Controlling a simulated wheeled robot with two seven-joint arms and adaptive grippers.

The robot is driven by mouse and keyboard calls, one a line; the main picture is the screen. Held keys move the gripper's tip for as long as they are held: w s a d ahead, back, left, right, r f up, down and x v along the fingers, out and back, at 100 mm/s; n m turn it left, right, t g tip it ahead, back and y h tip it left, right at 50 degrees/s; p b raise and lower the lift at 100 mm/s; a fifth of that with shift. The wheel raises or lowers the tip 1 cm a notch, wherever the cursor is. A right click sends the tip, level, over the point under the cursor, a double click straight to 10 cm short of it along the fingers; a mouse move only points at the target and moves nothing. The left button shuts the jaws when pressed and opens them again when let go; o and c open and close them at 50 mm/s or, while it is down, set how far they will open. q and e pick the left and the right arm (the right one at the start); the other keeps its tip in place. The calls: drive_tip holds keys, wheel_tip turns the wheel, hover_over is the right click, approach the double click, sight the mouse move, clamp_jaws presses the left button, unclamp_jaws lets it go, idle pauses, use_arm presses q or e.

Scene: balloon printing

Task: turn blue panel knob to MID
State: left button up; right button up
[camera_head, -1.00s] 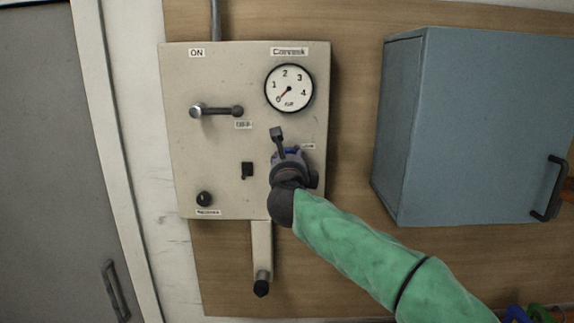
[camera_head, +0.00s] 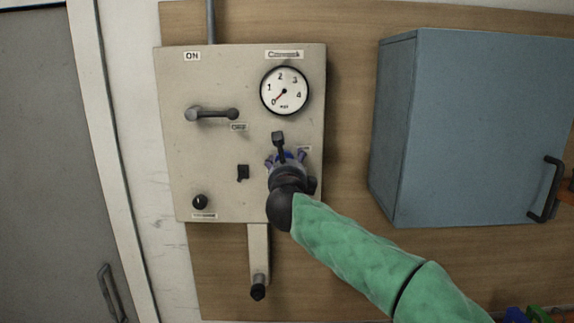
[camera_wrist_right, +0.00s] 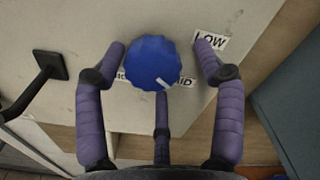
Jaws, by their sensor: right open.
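The "LOW" label (camera_wrist_right: 210,40) is to the right of the knob. My right gripper (camera_wrist_right: 160,66) is open, its purple fingers around the knob with gaps at the left and right. The third finger is below the knob. In the head view my right gripper (camera_head: 286,159) is at the panel's lower right and mostly hides the knob. My left gripper is not in view.
The beige panel (camera_head: 205,150) also carries a round gauge (camera_head: 285,91), a lever handle (camera_head: 212,113), a black switch (camera_head: 243,172) and a black knob (camera_head: 200,202). A blue-grey cabinet (camera_head: 465,130) is to the right. A grey door (camera_head: 45,160) is at the left.

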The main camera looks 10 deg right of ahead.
drive_tip(key=s+a, duration=0.2)
drive_tip(key=s, duration=1)
